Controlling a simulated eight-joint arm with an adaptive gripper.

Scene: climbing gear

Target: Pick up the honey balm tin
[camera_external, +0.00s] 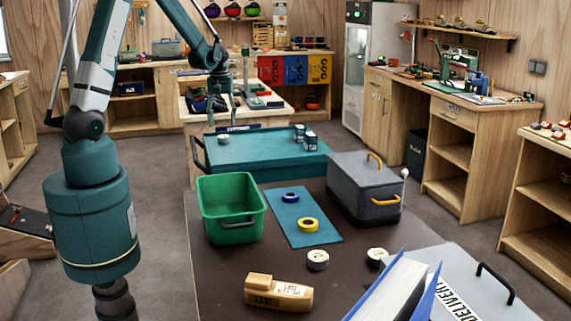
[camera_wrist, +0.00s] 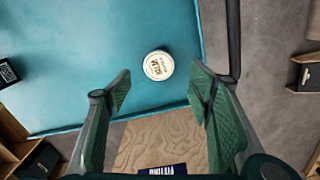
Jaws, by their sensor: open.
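A small round tin (camera_wrist: 158,65) with a cream lid and dark print lies flat on a teal surface in the wrist view. Its lettering is too small to read. In the external view a small pale tin (camera_external: 223,138) sits near the left end of the teal cart top (camera_external: 262,163). My gripper (camera_wrist: 160,87) is open and empty. The tin appears between and beyond its fingertips, apart from both. In the external view my gripper (camera_external: 221,113) hangs above the tin, pointing down.
Dark tins (camera_external: 311,141) stand at the cart's right end. Two round tins (camera_external: 318,260) rest on the front table, with a green bin (camera_external: 232,208), a grey case (camera_external: 364,187) and tape rolls. A dark cart handle (camera_wrist: 233,40) runs right of the tin.

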